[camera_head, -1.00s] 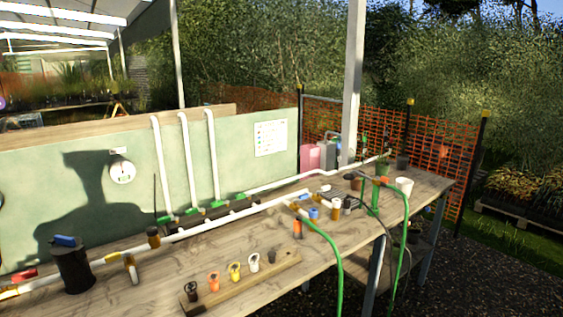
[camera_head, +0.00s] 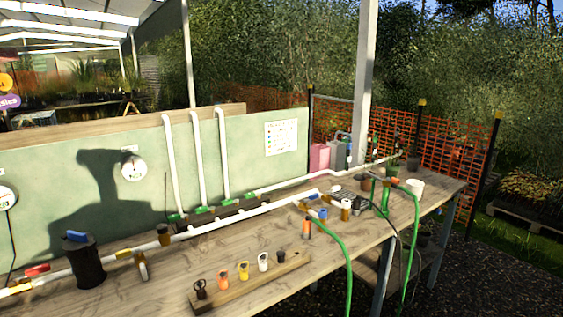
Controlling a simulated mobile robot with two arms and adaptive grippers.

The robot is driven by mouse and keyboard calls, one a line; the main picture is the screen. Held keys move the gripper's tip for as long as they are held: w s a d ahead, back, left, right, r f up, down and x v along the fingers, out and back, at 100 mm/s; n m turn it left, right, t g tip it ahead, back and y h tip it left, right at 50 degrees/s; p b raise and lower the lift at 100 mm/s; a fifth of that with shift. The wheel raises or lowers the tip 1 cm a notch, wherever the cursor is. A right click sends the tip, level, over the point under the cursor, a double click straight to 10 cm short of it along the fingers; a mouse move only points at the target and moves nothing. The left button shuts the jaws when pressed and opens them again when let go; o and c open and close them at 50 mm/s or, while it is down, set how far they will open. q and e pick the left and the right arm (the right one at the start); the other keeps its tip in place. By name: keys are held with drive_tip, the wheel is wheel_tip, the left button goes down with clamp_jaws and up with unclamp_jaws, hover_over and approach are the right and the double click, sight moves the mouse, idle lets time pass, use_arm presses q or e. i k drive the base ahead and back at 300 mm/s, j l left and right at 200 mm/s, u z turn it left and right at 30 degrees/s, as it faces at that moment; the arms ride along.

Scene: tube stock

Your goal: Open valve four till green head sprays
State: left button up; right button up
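A white pipe manifold (camera_head: 220,223) runs along the bench. Several green-handled valves sit at the foot of the riser pipes, among them one at the left (camera_head: 175,217) and one at the right (camera_head: 249,194). A red handle (camera_head: 37,269) and a yellow handle (camera_head: 123,254) are on the front pipe at left. I cannot read any valve numbers. A green upright piece (camera_head: 385,196) stands near the far end, beside a green hose (camera_head: 416,225). I cannot tell if it is the green head, and no spray shows. Neither of my grippers is in view.
A wooden rack (camera_head: 232,292) holds several small coloured heads at the bench front. A black canister (camera_head: 87,266) with a blue top stands at left. Gauges (camera_head: 134,168) and a chart (camera_head: 281,138) are on the green panel. Another green hose (camera_head: 344,260) hangs over the front edge.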

sight(247, 196)
drive_tip(key=i+j+u, duration=0.1)
drive_tip(key=i, duration=0.35)
drive_tip(key=i+j+u, duration=0.15)
drive_tip(key=i, duration=0.35)
drive_tip(key=l+u, duration=0.15)
drive_tip(key=u, duration=0.55)
drive_tip(key=k+l+u, duration=0.3)
drive_tip(key=l+u, duration=0.2)
drive_tip(key=k+l+u, duration=0.35)
drive_tip(key=u, duration=0.15)
